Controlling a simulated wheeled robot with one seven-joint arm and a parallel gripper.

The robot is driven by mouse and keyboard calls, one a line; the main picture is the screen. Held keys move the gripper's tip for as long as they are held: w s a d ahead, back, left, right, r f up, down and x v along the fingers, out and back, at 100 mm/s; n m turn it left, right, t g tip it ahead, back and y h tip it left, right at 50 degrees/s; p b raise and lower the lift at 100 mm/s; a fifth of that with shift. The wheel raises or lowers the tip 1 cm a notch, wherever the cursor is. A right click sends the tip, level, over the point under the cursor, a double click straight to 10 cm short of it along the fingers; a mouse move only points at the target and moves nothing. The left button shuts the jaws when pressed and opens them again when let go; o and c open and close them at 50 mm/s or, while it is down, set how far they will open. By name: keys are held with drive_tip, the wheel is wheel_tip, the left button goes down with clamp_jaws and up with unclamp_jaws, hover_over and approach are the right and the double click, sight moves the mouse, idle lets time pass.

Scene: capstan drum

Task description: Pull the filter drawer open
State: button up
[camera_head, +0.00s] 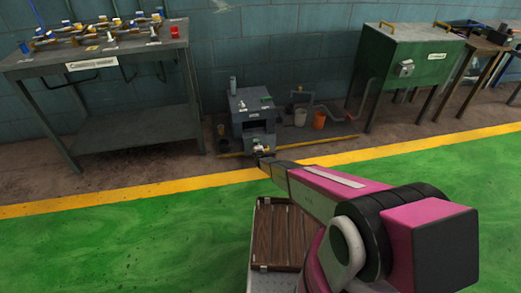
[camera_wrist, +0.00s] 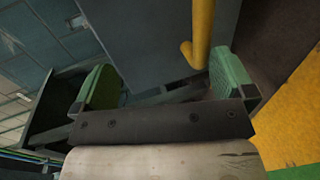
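A dark grey box-shaped unit (camera_head: 256,119) stands on the floor by the wall, with a dark opening in its front. I cannot make out the filter drawer's edges or handle for sure. My gripper (camera_head: 262,152) is low in front of the unit in the head view. In the wrist view my gripper (camera_wrist: 167,82) has its two green fingers wide apart with nothing held between them. A yellow bar with a bent end (camera_wrist: 203,32) lies beyond the fingers, nearer the right one, beside a grey-blue panel (camera_wrist: 145,38). I cannot tell whether this bar is a handle or a pipe.
A grey workbench (camera_head: 95,65) with valves stands left, a green cabinet (camera_head: 405,55) right. A yellow pipe (camera_head: 320,141) runs low there.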

drive_tip(key=shift+t, duration=0.4)
drive_tip(key=r, duration=0.1)
drive_tip(key=s+a+r, duration=0.1)
drive_tip(key=r, duration=0.1)
drive_tip(key=s+a+r, duration=0.1)
drive_tip(key=shift+r, duration=0.2)
drive_tip(key=c, duration=0.7)
drive_tip(key=shift+s+a+r, duration=0.35)
drive_tip(key=shift+s+a, duration=0.25)
drive_tip(key=shift+s+a+r, duration=0.4)
drive_tip(key=shift+s+a, duration=0.2)
drive_tip(key=shift+s, duration=0.05)
drive_tip(key=shift+s+a+r, duration=0.35)
drive_tip(key=shift+s+a, duration=0.25)
drive_tip(key=shift+c, duration=0.2)
